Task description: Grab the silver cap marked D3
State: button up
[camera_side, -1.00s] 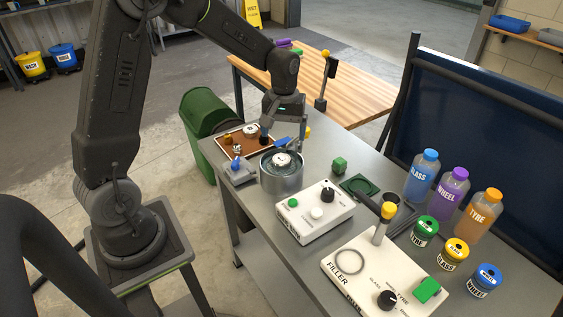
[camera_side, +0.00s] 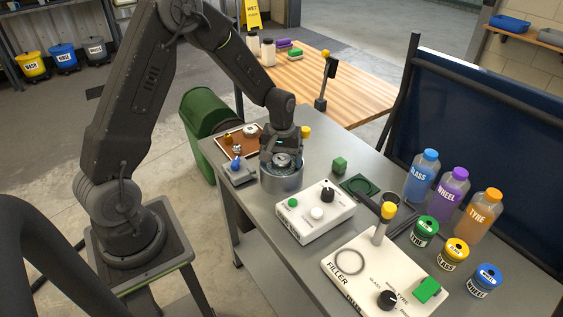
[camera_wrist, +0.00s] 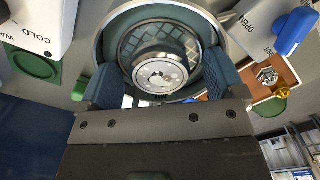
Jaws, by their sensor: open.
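A round silver cap (camera_wrist: 160,73) sits in the round metal basin (camera_side: 281,183); in the side view it shows low between my fingers (camera_side: 283,160). No D3 mark can be read on it. My gripper (camera_wrist: 162,85) is open, with a blue-padded finger on each side of the cap. The fingers look apart from it in the wrist view; contact cannot be told.
A white control box (camera_side: 315,213) stands right of the basin, and a blue-knobbed grey block (camera_side: 238,174) stands left. The filler box (camera_side: 372,272), several labelled jars and bottles (camera_side: 421,175) are farther right. A green block (camera_side: 339,165) stands behind.

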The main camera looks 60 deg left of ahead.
jog(key=shift+c, duration=0.3)
jog(key=c, duration=1)
jog(key=shift+o, duration=0.2)
jog(key=shift+r, duration=0.15)
